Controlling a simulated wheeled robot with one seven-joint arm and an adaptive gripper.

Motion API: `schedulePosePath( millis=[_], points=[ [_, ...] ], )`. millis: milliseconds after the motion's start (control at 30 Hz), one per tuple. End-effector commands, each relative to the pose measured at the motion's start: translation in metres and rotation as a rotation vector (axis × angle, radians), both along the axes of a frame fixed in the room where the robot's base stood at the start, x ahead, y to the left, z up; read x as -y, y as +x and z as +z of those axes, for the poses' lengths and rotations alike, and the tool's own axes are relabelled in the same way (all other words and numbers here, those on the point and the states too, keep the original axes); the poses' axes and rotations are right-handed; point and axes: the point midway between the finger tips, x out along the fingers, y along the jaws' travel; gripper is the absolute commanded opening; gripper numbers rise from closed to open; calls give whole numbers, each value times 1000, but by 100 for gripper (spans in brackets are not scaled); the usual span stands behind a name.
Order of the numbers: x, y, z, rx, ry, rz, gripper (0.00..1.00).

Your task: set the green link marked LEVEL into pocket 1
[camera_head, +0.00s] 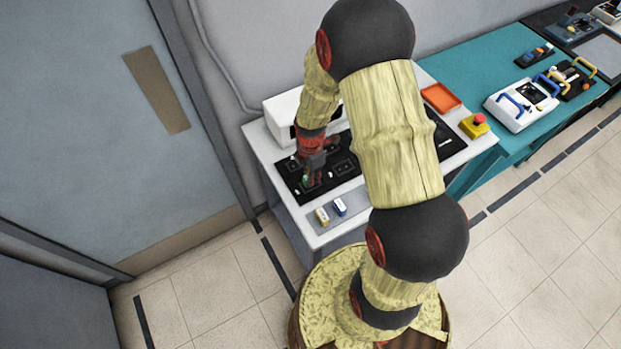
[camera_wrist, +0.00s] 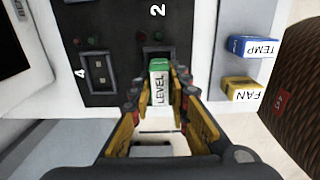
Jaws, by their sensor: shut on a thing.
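The green link (camera_wrist: 159,68) marked LEVEL is between the fingertips of my gripper (camera_wrist: 160,90) in the wrist view, its white label facing the camera. A little green also shows at my gripper (camera_head: 309,178) in the head view. My gripper is shut on it and is over the black panel (camera_wrist: 118,18). A recess with two small lights lies just beyond the link in the wrist view. The link and fingers cover part of this recess, and I cannot read its number or tell how deep the link sits. The digits 2 and 4 show on the panel.
A blue TEMP link (camera_wrist: 251,47) and a yellow FAN link (camera_wrist: 243,88) lie on a grey strip beside the panel. A white box (camera_head: 283,108) stands behind the panel. An orange tray (camera_head: 441,98) and a red-topped yellow button box (camera_head: 475,125) stand to the right.

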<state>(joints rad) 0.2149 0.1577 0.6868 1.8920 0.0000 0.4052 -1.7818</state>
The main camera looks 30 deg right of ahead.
Motion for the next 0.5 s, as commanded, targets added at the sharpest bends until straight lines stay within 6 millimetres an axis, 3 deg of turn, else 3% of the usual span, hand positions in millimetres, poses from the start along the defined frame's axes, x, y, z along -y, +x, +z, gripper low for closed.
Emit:
schedulePosePath(
  millis=[100, 500],
  points=[
    [0, 0, -15, -1, 0, 0, 0],
    [-1, 0, -20, 0, 0, 0, 0]
  ],
)
